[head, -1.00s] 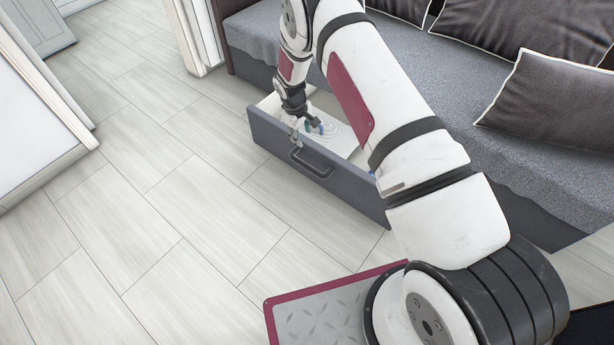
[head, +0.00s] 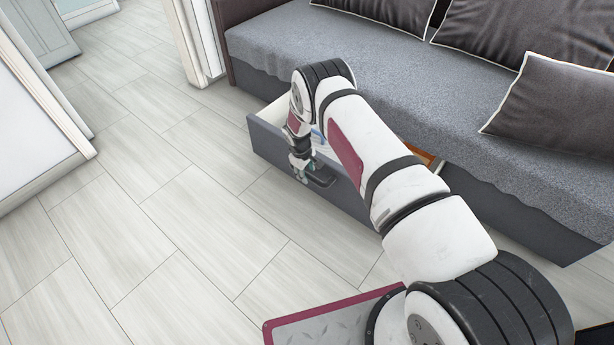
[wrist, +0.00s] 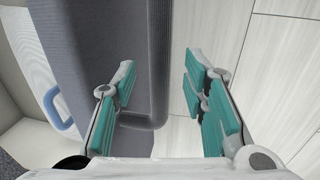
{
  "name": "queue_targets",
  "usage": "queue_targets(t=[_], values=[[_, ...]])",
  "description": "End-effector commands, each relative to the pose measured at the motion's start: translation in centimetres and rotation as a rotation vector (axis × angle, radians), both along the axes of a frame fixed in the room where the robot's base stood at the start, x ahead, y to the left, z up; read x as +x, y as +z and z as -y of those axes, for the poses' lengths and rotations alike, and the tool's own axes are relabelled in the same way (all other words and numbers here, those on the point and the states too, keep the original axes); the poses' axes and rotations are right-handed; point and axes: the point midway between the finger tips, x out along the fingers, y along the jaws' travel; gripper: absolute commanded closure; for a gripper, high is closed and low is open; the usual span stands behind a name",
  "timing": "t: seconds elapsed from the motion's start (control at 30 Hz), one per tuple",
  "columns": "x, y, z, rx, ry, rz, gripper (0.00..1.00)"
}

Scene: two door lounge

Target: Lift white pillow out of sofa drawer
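The sofa drawer (head: 264,140) is pulled out from under the grey sofa. My gripper (head: 315,181) is low at its dark front, outside the drawer. In the wrist view my gripper (wrist: 160,75) is open, with green-padded fingers on either side of the dark drawer handle (wrist: 158,60); I cannot tell whether they touch it. The drawer front (wrist: 95,45) lies behind the left fingers. I cannot make out the white pillow; my arm hides much of the drawer inside. A blue loop (wrist: 55,112) shows inside the drawer in the wrist view.
The sofa seat (head: 400,95) overhangs the drawer's back, with dark pillows (head: 555,105) on it. An orange-brown thing (head: 424,157) shows beside my arm at the drawer's right. The tiled floor (head: 170,200) is clear to the left and in front.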

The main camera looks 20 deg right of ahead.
Motion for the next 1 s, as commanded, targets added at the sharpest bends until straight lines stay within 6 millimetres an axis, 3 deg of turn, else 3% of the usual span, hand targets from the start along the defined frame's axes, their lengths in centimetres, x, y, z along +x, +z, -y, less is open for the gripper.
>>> queue_targets(t=[0.13,0.47,0.5,0.67,0.87,1.0], values=[[0.2,-1.3,0.2,0.000,0.000,0.000,0.60],[0.2,-1.6,0.3,0.000,0.000,0.000,0.60],[0.2,-1.6,0.3,0.000,0.000,0.000,0.63],[0.2,-1.6,0.3,0.000,0.001,0.000,0.99],[0.1,-1.6,0.2,0.000,0.001,0.000,1.00],[-0.6,-1.5,-1.0,0.000,0.005,-0.004,1.00]])
